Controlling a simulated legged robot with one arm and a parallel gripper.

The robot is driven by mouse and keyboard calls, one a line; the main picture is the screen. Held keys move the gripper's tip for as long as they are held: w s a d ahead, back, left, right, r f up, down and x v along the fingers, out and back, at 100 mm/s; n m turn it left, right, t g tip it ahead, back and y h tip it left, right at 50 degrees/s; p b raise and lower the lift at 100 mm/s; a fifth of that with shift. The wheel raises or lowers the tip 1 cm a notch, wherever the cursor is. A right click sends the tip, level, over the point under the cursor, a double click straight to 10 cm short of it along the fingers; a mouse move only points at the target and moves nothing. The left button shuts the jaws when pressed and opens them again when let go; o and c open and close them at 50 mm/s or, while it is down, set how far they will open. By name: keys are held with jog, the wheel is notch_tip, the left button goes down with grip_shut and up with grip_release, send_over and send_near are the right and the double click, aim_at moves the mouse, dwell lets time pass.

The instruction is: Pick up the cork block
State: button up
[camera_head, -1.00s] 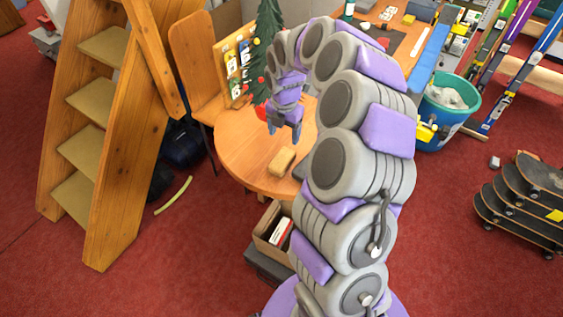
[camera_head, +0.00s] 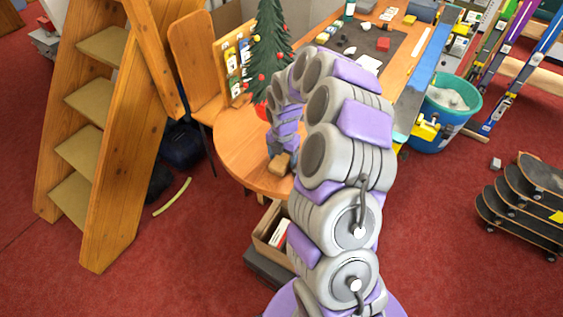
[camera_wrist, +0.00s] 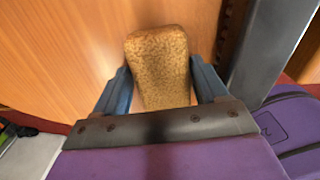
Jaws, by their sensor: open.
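The cork block (camera_head: 281,163) lies on the round end of the wooden table, near its front edge. In the wrist view the speckled tan cork block (camera_wrist: 160,68) lies lengthwise, with its near end between the two blue fingers. My gripper (camera_wrist: 161,84) is open, one finger on each side of the block. Small gaps seem to show beside it, but I cannot tell whether either finger touches. In the head view my gripper (camera_head: 280,152) is down at the block, and my arm partly hides it.
A small Christmas tree (camera_head: 270,50) in a red pot stands behind my gripper. A wooden ladder (camera_head: 120,150) is at the left. Bare tabletop (camera_head: 240,150) lies left of the block.

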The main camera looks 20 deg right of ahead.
aim_at(284, 155)
jog(key=shift+d, duration=0.15)
jog(key=shift+d, duration=0.1)
jog(key=shift+c, duration=1.2)
jog(key=c, duration=0.5)
jog(key=shift+r, duration=0.1)
notch_tip(284, 155, up, 10)
jog(key=shift+f+p, duration=0.1)
jog(key=shift+p, duration=0.7)
